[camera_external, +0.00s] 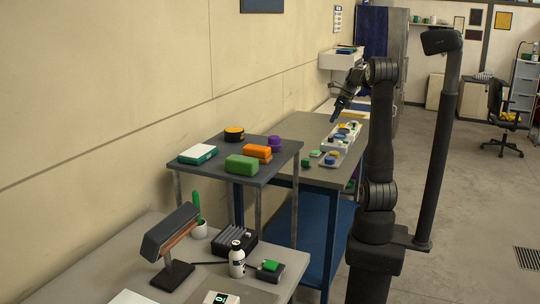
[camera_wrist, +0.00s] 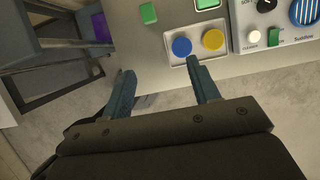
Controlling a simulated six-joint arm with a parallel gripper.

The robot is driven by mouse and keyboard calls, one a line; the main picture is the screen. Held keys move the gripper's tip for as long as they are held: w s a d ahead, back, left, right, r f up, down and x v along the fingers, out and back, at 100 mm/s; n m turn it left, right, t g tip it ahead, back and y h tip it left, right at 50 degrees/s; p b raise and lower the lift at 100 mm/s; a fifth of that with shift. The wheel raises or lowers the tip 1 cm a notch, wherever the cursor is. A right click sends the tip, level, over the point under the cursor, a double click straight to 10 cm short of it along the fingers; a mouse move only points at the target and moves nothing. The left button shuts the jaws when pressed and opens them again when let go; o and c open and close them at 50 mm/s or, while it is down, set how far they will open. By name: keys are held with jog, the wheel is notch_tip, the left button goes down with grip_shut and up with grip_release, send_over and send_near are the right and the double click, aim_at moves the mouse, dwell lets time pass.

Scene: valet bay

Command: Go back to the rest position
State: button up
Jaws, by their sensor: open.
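My gripper (camera_external: 338,108) is raised over the grey workbench, with its fingers pointing down. In the wrist view my gripper (camera_wrist: 160,88) shows two separate fingers with nothing between them. Beyond the fingertips a small tray (camera_wrist: 172,46) holds a blue round piece (camera_wrist: 181,47) and a yellow round piece (camera_wrist: 213,39). The right fingertip overlaps the tray's lower edge in that view; I cannot tell the height between them. A green block (camera_wrist: 148,13) lies to the left of the tray.
A white control panel (camera_wrist: 285,40) sits right of the tray. A dark side table (camera_external: 218,163) carries green, orange, purple and yellow-black items. A front table (camera_external: 110,255) holds a lamp (camera_external: 170,245) and a white bottle (camera_external: 237,262).

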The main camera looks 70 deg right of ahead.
notch_tip(320, 180, up, 7)
jog(key=w+a+n, duration=0.2)
jog(key=w+a, duration=0.3)
jog(key=w, duration=0.4)
jog(key=w+a+n+y, duration=0.1)
jog(key=w+a+n, duration=0.1)
jog(key=w+a, duration=0.3)
jog(key=shift+w+r+y, duration=0.3)
jog(key=shift+w+r, duration=0.05)
jog(key=shift+w, duration=1.5)
jog(key=shift+o, duration=0.3)
jog(key=shift+a, duration=0.1)
